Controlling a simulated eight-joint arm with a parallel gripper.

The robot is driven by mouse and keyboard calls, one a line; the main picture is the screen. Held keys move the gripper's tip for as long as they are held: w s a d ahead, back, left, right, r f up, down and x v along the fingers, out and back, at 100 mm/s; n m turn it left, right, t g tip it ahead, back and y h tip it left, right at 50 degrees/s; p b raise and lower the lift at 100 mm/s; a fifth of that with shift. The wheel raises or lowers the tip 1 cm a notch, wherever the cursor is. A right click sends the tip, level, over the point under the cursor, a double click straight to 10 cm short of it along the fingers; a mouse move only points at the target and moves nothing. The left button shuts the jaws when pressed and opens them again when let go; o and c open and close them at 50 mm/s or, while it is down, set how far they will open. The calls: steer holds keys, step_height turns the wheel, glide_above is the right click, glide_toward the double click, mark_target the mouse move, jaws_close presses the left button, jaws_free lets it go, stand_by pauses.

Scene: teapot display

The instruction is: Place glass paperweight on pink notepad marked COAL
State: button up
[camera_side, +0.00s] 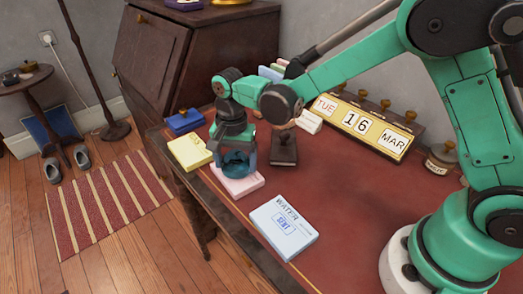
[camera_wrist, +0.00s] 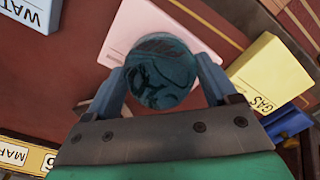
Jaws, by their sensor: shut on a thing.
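The glass paperweight, a dark teal swirled ball (camera_wrist: 160,70), sits between the two fingers of my gripper (camera_wrist: 162,82). In the side view my gripper (camera_side: 236,146) points down with the paperweight (camera_side: 236,162) at its tip. My gripper is shut on it. The pink notepad (camera_side: 240,187) is directly below, near the desk's left edge; it also shows behind the paperweight in the wrist view (camera_wrist: 134,28). The paperweight covers part of the pad, and no COAL lettering is visible. I cannot tell whether the paperweight touches the pad.
A yellow pad marked GAS (camera_wrist: 272,75) and a blue pad (camera_side: 185,121) lie beyond the pink one. A pale WATER pad (camera_side: 284,226) lies nearer. A dark wooden stamp-like block (camera_side: 283,149) stands close right of my gripper. A calendar (camera_side: 364,124) stands behind. The red desk centre is clear.

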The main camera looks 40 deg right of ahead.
mark_target(235, 153)
steer(key=shift+f, duration=0.1)
steer(key=o, duration=1.4)
step_height(235, 153, up, 12)
steer(key=shift+f, duration=0.25)
steer(key=s+d+n+t, duration=0.7)
steer(key=s+d+n, duration=0.2)
steer(key=s+n, duration=0.1)
steer(key=shift+s, duration=0.55)
